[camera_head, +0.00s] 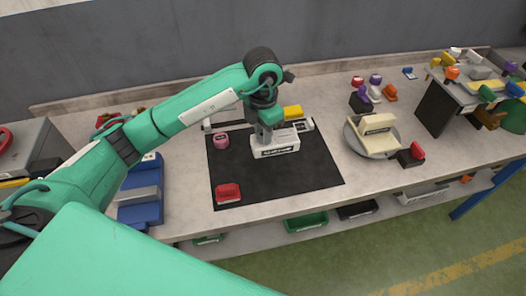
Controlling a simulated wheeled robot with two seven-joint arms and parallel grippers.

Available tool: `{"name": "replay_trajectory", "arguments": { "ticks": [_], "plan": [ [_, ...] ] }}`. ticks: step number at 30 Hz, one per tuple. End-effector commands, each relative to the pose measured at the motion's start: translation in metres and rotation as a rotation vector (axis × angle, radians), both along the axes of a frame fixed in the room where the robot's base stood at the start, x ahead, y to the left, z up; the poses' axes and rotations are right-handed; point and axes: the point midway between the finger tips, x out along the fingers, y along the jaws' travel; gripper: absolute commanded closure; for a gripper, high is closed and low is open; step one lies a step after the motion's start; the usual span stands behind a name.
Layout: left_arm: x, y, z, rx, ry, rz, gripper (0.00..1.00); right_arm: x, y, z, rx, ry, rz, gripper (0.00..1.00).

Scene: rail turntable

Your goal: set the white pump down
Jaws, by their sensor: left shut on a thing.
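The white pump (275,149) is a white block-like body on or just above the black mat (290,186) on the bench. My left gripper (268,133) points down over it and is shut on its upper part. The fingertips are small and partly hidden by the wrist, and I cannot tell whether the pump's base touches the mat. My right gripper is not in view.
A pink round item (221,141) and a red block (228,193) sit on the mat. A yellow block (292,112) lies behind the pump. A grey turntable (353,143) bears a cream part (377,129) at right. The mat's front right is clear.

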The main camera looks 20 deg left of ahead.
Motion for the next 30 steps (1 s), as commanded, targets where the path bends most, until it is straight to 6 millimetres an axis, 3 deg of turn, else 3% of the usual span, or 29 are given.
{"name": "replay_trajectory", "arguments": {
  "ticks": [6,14,21,30],
  "plan": [
    [-0.001,0.000,-0.040,0.000,0.001,-0.001,1.00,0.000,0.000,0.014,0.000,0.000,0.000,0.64],
    [0.000,0.000,-0.058,0.000,0.000,-0.001,1.00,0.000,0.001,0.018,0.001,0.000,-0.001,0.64],
    [-0.001,0.000,-0.090,0.000,0.001,-0.001,1.00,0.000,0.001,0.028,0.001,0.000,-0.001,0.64],
    [0.000,0.000,-0.096,0.000,-0.002,-0.002,1.00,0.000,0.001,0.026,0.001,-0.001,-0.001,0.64]
  ]
}}
